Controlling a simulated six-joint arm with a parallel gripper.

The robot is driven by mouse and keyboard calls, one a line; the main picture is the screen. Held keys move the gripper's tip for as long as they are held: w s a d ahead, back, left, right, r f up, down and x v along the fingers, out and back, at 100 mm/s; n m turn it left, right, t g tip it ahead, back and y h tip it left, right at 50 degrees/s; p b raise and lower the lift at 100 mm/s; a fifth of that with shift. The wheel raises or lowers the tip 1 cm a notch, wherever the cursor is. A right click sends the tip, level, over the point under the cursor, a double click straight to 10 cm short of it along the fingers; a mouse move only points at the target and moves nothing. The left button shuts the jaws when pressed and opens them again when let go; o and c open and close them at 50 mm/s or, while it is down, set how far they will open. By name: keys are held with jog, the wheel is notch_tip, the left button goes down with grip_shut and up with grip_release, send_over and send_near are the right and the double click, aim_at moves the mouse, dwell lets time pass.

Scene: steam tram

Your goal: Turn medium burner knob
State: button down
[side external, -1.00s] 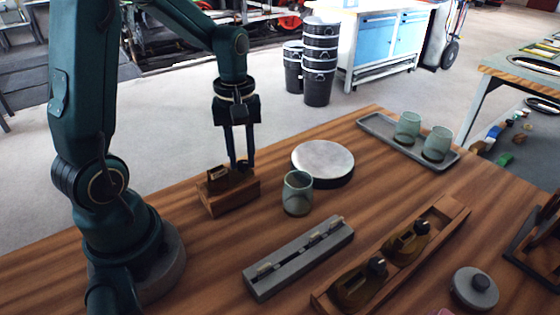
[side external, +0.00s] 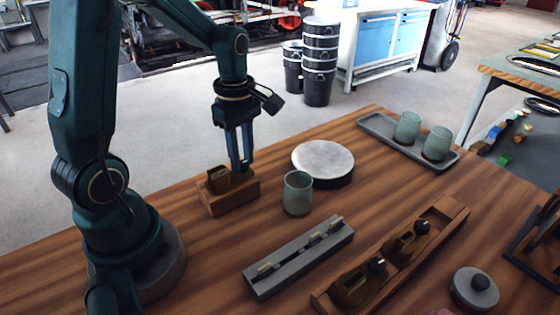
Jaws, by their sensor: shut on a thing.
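A small wooden block (side external: 230,201) stands on the table close to my arm, with a dark fitting (side external: 217,181) on its top. My gripper (side external: 241,168) points straight down at the right part of this block's top. Its fingers are shut on the small burner knob there, which is mostly hidden between and behind the fingertips. I cannot make out the knob's markings or its exact angle. A round burner plate (side external: 322,158) with a pale top and dark side sits just right of the block.
A green cup (side external: 297,194) stands close to the right of the block. A grey slotted bar (side external: 290,265) and a wooden tray (side external: 457,213) with dark pots lie in front. A grey tray (side external: 376,124) with two cups is at the back, and a lidded grey disc (side external: 462,290) at front right.

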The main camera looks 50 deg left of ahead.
dwell(0.3)
jog(key=c, duration=0.6)
grip_release()
jog(key=shift+c, duration=0.2)
